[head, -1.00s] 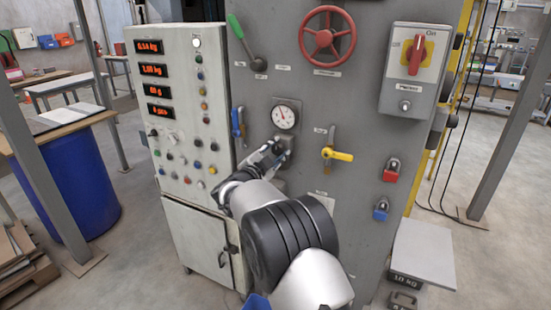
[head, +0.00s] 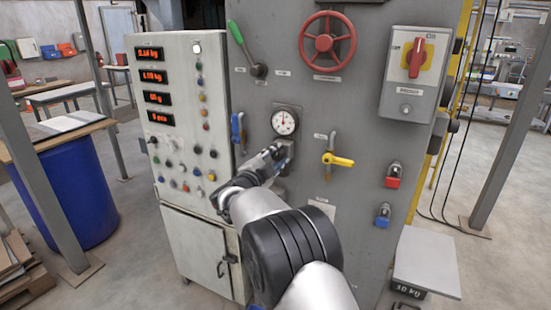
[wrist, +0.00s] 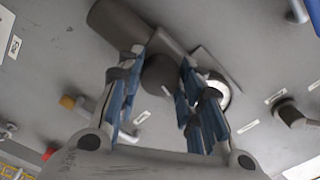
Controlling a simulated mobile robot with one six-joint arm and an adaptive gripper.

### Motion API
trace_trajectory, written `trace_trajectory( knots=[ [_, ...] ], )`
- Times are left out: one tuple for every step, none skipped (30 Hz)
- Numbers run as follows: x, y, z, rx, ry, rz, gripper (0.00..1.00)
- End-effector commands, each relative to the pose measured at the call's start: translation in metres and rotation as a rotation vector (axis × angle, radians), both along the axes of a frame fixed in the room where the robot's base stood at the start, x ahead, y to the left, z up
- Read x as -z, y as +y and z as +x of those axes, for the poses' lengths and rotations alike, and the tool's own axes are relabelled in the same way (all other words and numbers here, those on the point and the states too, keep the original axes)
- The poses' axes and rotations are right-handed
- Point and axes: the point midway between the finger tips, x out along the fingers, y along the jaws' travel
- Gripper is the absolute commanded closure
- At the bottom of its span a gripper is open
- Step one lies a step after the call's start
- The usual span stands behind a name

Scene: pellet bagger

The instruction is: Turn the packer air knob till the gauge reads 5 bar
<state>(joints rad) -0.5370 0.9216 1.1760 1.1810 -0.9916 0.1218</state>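The dark round air knob (wrist: 160,77) sits between my gripper's two fingers (wrist: 159,68) in the wrist view. The blue-padded fingers lie close on either side of it, and the gripper looks shut on it. In the head view my gripper (head: 279,155) reaches the panel just below the gauge and mostly hides the knob. The round white gauge (head: 284,122) has its needle pointing about straight up; its numbers are too small to read. In the wrist view the gauge (wrist: 217,92) is partly hidden behind the right finger.
A blue-handled valve (head: 237,128) is left of the gauge and a yellow-handled valve (head: 337,159) is to the right. A red handwheel (head: 327,42) and a green lever (head: 236,33) are above. A button cabinet (head: 181,190) stands left; padlocks hang lower right.

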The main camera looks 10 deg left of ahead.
Motion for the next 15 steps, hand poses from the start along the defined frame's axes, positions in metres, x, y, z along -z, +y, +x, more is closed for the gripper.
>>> trace_trajectory(
  knots=[
    [0.0005, 0.0002, 0.0000, 0.000, 0.002, 0.000, 0.63],
    [0.0005, 0.0002, 0.0000, 0.000, 0.002, 0.000, 0.61],
    [0.0005, 0.0001, -0.0001, -0.001, 0.001, -0.001, 0.58],
    [0.0005, 0.0001, -0.0001, -0.001, 0.001, -0.001, 0.56],
    [0.0004, 0.0001, -0.0001, 0.000, 0.000, -0.001, 0.54],
    [0.0004, 0.0001, -0.0001, 0.000, 0.000, -0.001, 0.52],
    [0.0004, 0.0001, -0.0001, 0.000, 0.000, -0.001, 0.50],
    [0.0004, 0.0001, -0.0001, 0.000, 0.000, -0.001, 0.48],
    [0.0004, 0.0001, -0.0001, 0.000, 0.000, -0.001, 0.46],
    [0.0003, 0.0001, 0.0000, 0.000, 0.000, -0.001, 0.46],
    [0.0003, 0.0001, 0.0000, 0.000, 0.000, -0.001, 0.46],
    [0.0002, 0.0000, 0.0000, 0.000, 0.000, -0.001, 0.46],
    [0.0002, 0.0000, 0.0000, 0.000, 0.000, -0.001, 0.46],
    [0.0001, 0.0000, 0.0000, 0.000, 0.000, -0.001, 0.46],
    [0.0001, 0.0000, 0.0000, 0.000, 0.000, -0.001, 0.46]
  ],
)
